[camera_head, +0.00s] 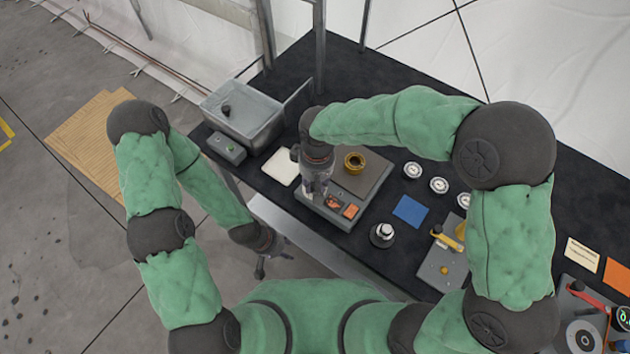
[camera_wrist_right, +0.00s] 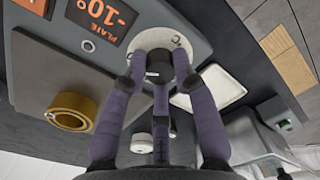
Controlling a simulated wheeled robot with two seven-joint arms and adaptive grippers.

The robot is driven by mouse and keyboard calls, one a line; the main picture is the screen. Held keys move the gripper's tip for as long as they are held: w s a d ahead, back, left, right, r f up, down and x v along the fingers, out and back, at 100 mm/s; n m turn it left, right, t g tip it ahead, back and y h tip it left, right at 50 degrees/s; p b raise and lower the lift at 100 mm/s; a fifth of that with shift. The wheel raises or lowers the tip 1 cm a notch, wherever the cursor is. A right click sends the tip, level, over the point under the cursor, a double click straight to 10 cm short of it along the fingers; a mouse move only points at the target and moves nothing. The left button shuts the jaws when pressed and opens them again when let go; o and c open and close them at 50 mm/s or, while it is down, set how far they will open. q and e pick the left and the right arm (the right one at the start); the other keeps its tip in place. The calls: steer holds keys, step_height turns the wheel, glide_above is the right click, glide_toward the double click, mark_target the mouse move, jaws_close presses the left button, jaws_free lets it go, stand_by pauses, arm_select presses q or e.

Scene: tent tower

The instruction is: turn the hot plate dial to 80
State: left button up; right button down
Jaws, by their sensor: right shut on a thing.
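The hot plate (camera_head: 366,182) is a grey unit with a dark top and an orange display; it stands on the black table. In the right wrist view its display (camera_wrist_right: 97,17) reads "PLATE" and "-10°". The dial (camera_wrist_right: 159,66) is a dark knob on a pale round scale, partly hidden by my fingers. My right gripper (camera_wrist_right: 160,62) is shut on the dial, with purple-grey fingers around it. In the head view my right gripper (camera_head: 317,188) covers the dial. My left gripper (camera_head: 272,264) hangs beside the table's near edge, open and empty.
A brass ring (camera_head: 354,161) sits on the hot plate's top. A white tray (camera_head: 281,166) and a grey basin (camera_head: 243,113) lie to the left. Several round gauges, a blue square (camera_head: 409,211) and a weight-like knob (camera_head: 383,233) lie to the right.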

steer(key=c, duration=1)
jaws_free()
steer(key=r, duration=1.2)
steer(key=shift+w+d, duration=0.1)
steer(key=shift+d, duration=0.1)
